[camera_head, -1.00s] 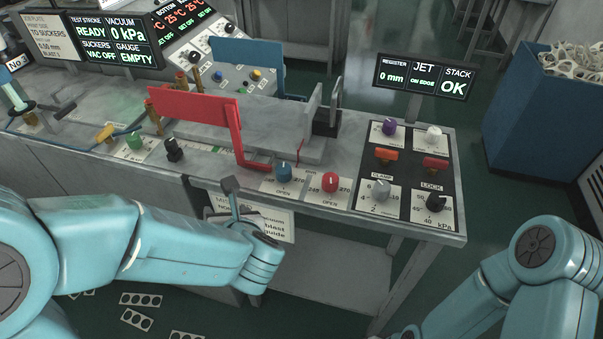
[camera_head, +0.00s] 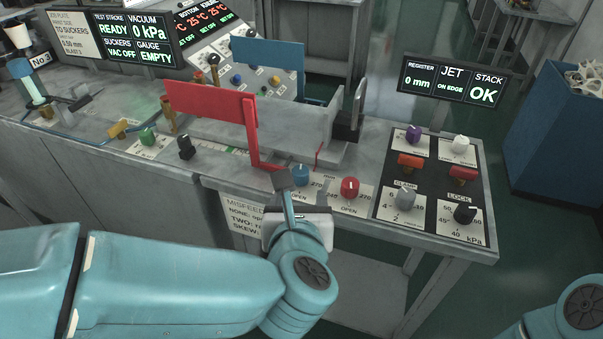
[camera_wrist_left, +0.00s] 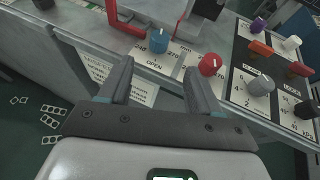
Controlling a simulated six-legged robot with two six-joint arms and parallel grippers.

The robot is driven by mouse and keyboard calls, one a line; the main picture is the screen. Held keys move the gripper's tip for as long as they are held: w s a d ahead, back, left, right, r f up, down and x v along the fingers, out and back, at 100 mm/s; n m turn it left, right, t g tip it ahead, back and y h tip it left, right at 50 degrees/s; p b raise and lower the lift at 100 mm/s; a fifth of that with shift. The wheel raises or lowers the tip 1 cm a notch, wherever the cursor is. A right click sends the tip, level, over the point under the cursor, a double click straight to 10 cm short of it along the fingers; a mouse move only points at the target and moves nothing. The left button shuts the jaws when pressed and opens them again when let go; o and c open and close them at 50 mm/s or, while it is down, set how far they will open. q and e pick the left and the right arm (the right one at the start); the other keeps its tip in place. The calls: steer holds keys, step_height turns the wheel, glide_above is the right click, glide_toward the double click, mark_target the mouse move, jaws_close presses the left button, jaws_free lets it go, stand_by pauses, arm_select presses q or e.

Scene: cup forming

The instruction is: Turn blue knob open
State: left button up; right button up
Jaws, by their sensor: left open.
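The blue knob (camera_head: 301,175) stands on the front edge of the bench top, on a white plate marked with numbers and OPEN. The left wrist view shows the blue knob (camera_wrist_left: 158,39) with a pale pointer line on top. My left gripper (camera_head: 304,187) is at the bench front, just before the knob. In the left wrist view its two fingers (camera_wrist_left: 156,84) are spread and empty, with the knob ahead of them and apart from them. My right gripper is out of view; only part of my right arm shows at the lower right.
A red knob (camera_head: 349,187) sits close to the right of the blue one. A red bracket (camera_head: 252,135) rises just left of it. A dark panel with several knobs and switches (camera_head: 432,185) lies further right. Open floor is in front of the bench.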

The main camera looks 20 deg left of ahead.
mark_target(300, 176)
arm_select(q)
steer(key=x, duration=1.3)
steer(key=shift+w+a+f+p, duration=0.15)
steer(key=shift+w+f+p, duration=0.05)
steer(key=shift+w+p, duration=0.15)
